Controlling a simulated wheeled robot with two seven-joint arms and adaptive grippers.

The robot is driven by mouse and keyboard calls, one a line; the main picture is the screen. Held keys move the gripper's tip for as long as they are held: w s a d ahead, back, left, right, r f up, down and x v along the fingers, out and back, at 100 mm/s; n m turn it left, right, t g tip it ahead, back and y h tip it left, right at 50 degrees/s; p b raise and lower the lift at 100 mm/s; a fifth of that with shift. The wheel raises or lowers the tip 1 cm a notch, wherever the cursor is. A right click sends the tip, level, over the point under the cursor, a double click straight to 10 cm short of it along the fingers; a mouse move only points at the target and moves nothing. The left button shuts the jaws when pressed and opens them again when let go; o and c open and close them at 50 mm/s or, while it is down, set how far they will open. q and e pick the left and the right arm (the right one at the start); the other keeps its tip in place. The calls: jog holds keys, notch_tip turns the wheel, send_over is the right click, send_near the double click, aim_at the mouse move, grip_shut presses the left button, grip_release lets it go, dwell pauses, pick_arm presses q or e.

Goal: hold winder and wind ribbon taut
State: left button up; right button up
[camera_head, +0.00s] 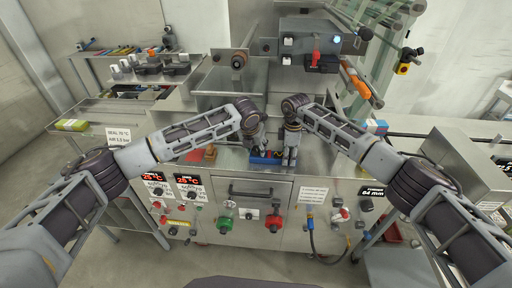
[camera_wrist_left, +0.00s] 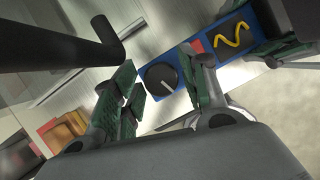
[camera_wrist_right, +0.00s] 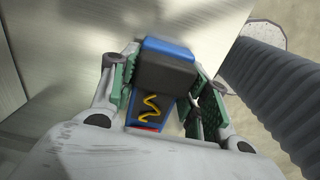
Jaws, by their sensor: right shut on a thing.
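A blue block-shaped device (camera_head: 264,160), which looks like the winder, is at the front of the steel machine top. In the left wrist view it shows a round black knob (camera_wrist_left: 162,79) with a pale line and a dark panel with a yellow squiggle (camera_wrist_left: 233,37). My right gripper (camera_head: 290,160) is shut on it; in the right wrist view the device (camera_wrist_right: 152,100) lies between the green-padded fingers. My left gripper (camera_wrist_left: 165,72) is open, its fingers apart on either side of the knob. Whether they touch it I cannot tell. I cannot make out a separate ribbon.
The machine's front panel (camera_head: 250,215) with knobs and displays lies below the device. An orange-brown block (camera_wrist_left: 62,130) is near my left gripper. A dark bar (camera_wrist_left: 75,48) crosses close to the left wrist camera. A side shelf (camera_head: 140,75) with tools stands at the left.

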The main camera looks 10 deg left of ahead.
dwell(0.3)
pick_arm(q)
jog(key=v, duration=1.2)
jog(key=shift+w, duration=0.1)
dwell(0.5)
jog(key=d+m+y, duration=0.1)
jog(key=m, duration=0.8)
jog(key=d+m+y, duration=0.1)
jog(key=m, duration=0.8)
jog(key=d+m+y, duration=0.1)
jog(key=m, duration=0.8)
jog(key=shift+w+d+f+g, duration=0.1)
jog(key=shift+w+d+g, duration=0.1)
jog(key=shift+d+g, duration=0.1)
dwell(2.0)
jog(key=shift+f, duration=0.15)
dwell(0.3)
